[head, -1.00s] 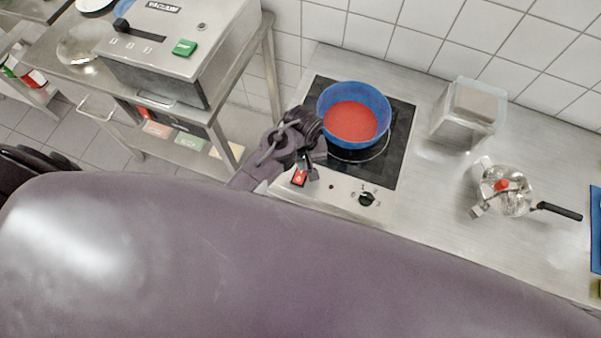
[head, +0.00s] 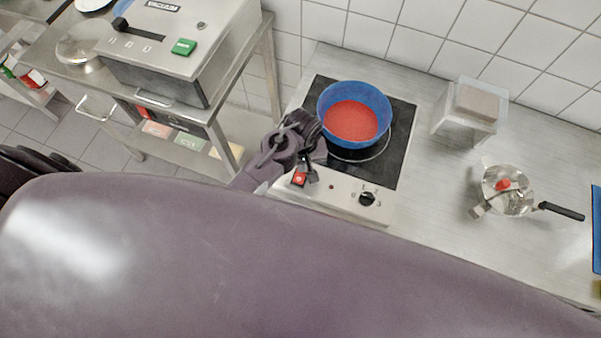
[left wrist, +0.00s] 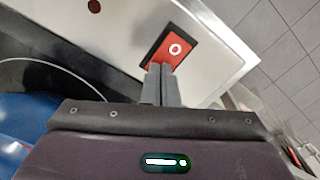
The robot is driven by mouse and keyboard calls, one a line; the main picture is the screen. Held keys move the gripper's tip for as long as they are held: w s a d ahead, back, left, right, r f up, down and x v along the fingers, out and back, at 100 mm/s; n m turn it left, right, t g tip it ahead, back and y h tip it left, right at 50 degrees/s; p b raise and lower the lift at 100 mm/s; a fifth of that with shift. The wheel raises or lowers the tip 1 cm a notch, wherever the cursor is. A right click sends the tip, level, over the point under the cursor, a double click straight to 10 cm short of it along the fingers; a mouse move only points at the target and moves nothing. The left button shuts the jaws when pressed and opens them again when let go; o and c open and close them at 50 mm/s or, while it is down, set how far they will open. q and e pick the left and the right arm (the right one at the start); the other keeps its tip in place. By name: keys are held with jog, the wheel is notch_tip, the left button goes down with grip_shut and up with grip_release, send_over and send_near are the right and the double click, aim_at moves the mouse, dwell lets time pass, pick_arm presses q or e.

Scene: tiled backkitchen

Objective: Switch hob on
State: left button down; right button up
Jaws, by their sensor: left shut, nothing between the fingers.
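The hob (head: 397,150) is a black glass plate with a steel front panel. On the panel are a black knob (head: 367,199), a small red lamp and a red rocker switch (head: 299,179). In the left wrist view the red switch (left wrist: 170,47), marked with a white circle, sits in a black frame. My left gripper (head: 309,178) is shut and empty, its fingertips right at the switch. In the left wrist view its fingers (left wrist: 162,72) overlap the lower edge of the switch; I cannot tell whether they touch. My right gripper is not in view.
A blue bowl with red contents (head: 352,117) stands on the hob. To the right are a clear container (head: 468,110) and a metal food mill with a black handle (head: 508,190). A vacuum machine (head: 180,45) stands on a cart at left.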

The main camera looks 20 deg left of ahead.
pick_arm(q)
notch_tip(320, 180, up, 3)
jog(key=shift+f+p, duration=0.2)
jog(key=shift+p, duration=0.95)
jog(key=shift+r, duration=2.15)
